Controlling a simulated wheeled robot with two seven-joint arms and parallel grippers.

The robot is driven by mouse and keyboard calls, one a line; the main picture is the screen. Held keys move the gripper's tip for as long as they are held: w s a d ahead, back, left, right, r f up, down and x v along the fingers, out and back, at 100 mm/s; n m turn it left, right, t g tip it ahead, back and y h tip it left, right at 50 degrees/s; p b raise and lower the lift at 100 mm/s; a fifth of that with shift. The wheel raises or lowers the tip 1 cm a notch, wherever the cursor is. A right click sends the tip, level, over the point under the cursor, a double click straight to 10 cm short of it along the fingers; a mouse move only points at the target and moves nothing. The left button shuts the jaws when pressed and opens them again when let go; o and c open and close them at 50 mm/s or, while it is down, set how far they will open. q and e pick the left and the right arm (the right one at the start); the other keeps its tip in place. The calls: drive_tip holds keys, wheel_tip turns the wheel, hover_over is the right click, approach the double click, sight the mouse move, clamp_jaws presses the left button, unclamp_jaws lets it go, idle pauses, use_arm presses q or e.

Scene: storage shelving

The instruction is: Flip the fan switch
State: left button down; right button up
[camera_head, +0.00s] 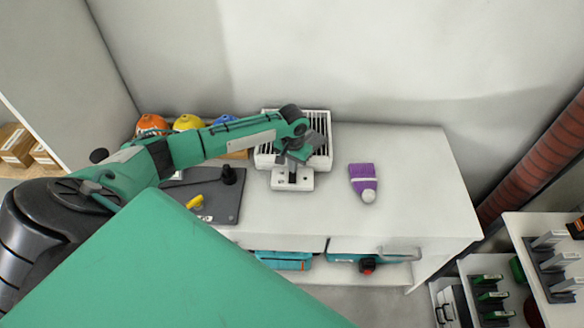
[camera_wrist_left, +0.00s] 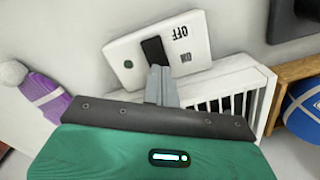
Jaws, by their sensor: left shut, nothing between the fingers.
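The fan (camera_head: 322,160) is a white box with a slatted grille at the back of the white table; its slats also show in the left wrist view (camera_wrist_left: 232,100). The white switch plate (camera_head: 300,184) sits in front of it. In the left wrist view the plate (camera_wrist_left: 195,38) carries OFF and ON lettering, a green dot and a black switch (camera_wrist_left: 152,48). My left gripper (camera_head: 292,178) is shut and points down over the plate. In the wrist view its fingertips (camera_wrist_left: 160,72) are right at the black switch, partly hiding it; I cannot tell whether they touch. My right gripper is not in view.
A purple and white knitted hat (camera_head: 363,182) lies right of the switch plate. A dark board (camera_head: 225,208) with a yellow part (camera_head: 195,202) lies left. Orange, yellow and blue helmets stand along the back wall. The table's right part is clear.

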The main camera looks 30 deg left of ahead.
use_arm(q)
drive_tip(key=shift+f, duration=0.5)
wheel_tip(320, 180, up, 7)
drive_tip(key=p, duration=0.8)
idle(0.4)
idle(0.4)
